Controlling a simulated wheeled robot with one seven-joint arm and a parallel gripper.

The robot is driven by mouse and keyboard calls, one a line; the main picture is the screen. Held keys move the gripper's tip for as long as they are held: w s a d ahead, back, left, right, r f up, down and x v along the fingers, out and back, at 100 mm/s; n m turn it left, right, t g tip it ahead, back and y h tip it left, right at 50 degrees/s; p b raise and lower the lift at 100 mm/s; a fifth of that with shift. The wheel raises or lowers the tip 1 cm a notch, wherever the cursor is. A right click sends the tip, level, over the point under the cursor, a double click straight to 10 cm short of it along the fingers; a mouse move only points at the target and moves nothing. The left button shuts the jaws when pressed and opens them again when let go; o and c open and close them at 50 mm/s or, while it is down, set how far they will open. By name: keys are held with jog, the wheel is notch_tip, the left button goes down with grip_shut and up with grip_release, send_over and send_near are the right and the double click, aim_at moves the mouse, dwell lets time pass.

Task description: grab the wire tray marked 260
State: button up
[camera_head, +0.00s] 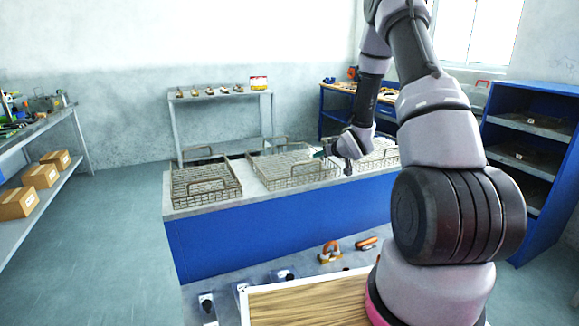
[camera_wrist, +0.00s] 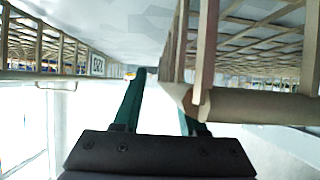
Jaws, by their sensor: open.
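Three wire trays stand in a row on a blue bench: a left tray (camera_head: 205,184), a middle tray (camera_head: 293,168) and a right tray (camera_head: 372,156). No marking can be read in the head view, so I cannot tell which is 260. My gripper (camera_head: 335,158) is at the gap between the middle and right trays. In the wrist view my gripper (camera_wrist: 163,90) is open, with teal fingers. A wire tray (camera_wrist: 255,105) is close on the right, its bars partly hiding the right finger. Another tray (camera_wrist: 45,55) at left bears a small label (camera_wrist: 97,65), not clearly readable.
The bench top (camera_head: 185,208) has bare strips around the trays. A wooden board (camera_head: 310,300) and orange-handled tools (camera_head: 331,252) lie nearer me. A blue shelf unit (camera_head: 528,150) stands at right. Cardboard boxes (camera_head: 40,177) sit on a left shelf; the floor between is clear.

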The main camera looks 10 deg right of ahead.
jog(key=shift+x, duration=0.85)
grip_shut()
dwell(0.8)
